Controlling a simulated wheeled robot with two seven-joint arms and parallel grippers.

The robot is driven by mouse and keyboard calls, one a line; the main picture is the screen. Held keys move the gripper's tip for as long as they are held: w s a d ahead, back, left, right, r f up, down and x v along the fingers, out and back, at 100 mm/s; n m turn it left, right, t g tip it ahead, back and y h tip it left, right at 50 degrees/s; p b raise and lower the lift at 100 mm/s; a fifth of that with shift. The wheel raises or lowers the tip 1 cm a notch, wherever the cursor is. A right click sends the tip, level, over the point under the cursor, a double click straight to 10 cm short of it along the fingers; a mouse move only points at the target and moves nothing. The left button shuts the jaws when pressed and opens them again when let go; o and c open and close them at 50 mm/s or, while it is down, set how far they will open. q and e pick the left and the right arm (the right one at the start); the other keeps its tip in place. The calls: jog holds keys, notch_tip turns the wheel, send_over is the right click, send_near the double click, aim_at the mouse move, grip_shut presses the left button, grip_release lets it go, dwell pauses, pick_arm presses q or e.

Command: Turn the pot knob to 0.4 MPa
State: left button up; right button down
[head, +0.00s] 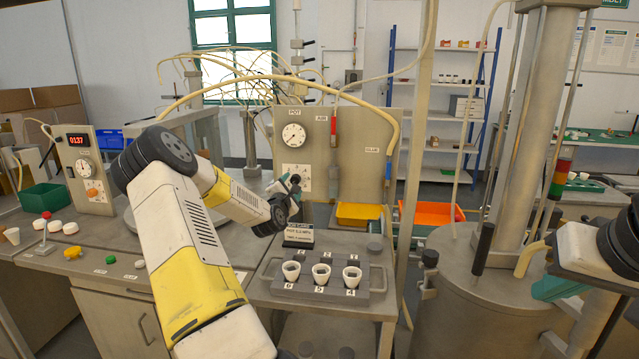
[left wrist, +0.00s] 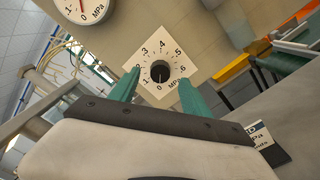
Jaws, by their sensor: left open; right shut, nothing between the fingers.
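The pot knob is a round black knob (left wrist: 160,72) on a white square dial plate marked from 0 to .6 MPa; its pointer mark looks turned toward 0. In the head view the dial plate (head: 288,170) sits on the grey panel below the POT gauge (head: 294,134). My left gripper (head: 292,184) is in front of the plate, its green fingers open. In the left wrist view the fingers lie either side of the knob; contact cannot be told. My right gripper (head: 551,288) is shut and empty at the far right, away from the panel.
A sign (head: 299,233) reading POT 0.4 MPA stands below the panel, behind a grey tray (head: 338,293) with several white cups. A large steel pot (head: 450,295) stands right. Yellow (head: 358,213) and orange (head: 430,212) bins are behind. A hose arches over the panel.

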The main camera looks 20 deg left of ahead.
aim_at(294, 181)
pick_arm(q)
jog(key=shift+x, duration=1.75)
jog(key=shift+c, duration=0.3)
grip_shut()
